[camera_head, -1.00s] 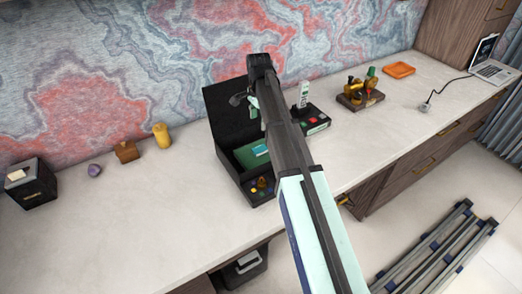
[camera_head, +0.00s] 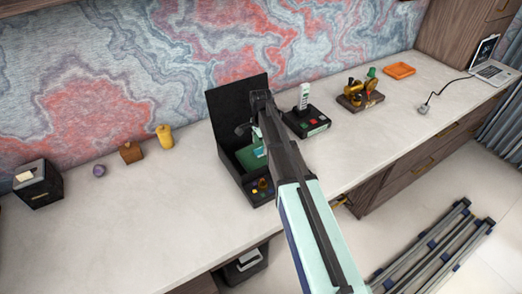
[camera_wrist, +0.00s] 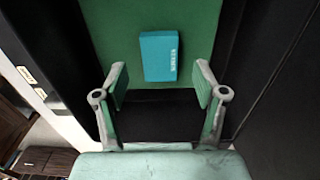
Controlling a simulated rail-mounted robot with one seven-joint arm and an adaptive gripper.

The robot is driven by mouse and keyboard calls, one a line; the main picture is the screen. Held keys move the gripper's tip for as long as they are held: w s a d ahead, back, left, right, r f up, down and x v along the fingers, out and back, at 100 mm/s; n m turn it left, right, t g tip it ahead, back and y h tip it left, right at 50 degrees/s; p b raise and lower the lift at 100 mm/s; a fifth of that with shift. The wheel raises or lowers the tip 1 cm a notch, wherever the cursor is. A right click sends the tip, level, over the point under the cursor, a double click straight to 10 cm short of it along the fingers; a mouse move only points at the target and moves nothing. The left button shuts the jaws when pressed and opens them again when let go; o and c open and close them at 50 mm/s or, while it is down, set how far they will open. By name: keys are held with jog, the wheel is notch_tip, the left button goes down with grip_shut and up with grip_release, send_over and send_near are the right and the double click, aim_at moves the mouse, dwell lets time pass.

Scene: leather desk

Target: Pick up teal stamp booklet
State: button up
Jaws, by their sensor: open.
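The teal stamp booklet (camera_wrist: 158,55) lies flat on the green lining (camera_wrist: 120,30) of a black open box in the wrist view. White lettering runs along its right edge. My gripper (camera_wrist: 160,80) is open, its two green-padded fingers spread on either side of the booklet's near end, with nothing between them. I cannot tell how high the fingers are above it. In the head view my gripper (camera_head: 252,138) is over the black box (camera_head: 226,155), and a bit of the booklet (camera_head: 259,151) shows beside my arm.
The box's raised black lid (camera_head: 236,105) stands behind, and its front compartment holds small coloured pieces (camera_head: 262,186). A black device with a white upright part (camera_head: 304,96) stands to the right. A yellow cylinder (camera_head: 165,136) stands left. The desk's front left (camera_head: 130,220) is clear.

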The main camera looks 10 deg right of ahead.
aim_at(261, 151)
jog(key=shift+f, duration=1.25)
jog(key=c, duration=1)
jog(key=shift+r, duration=0.15)
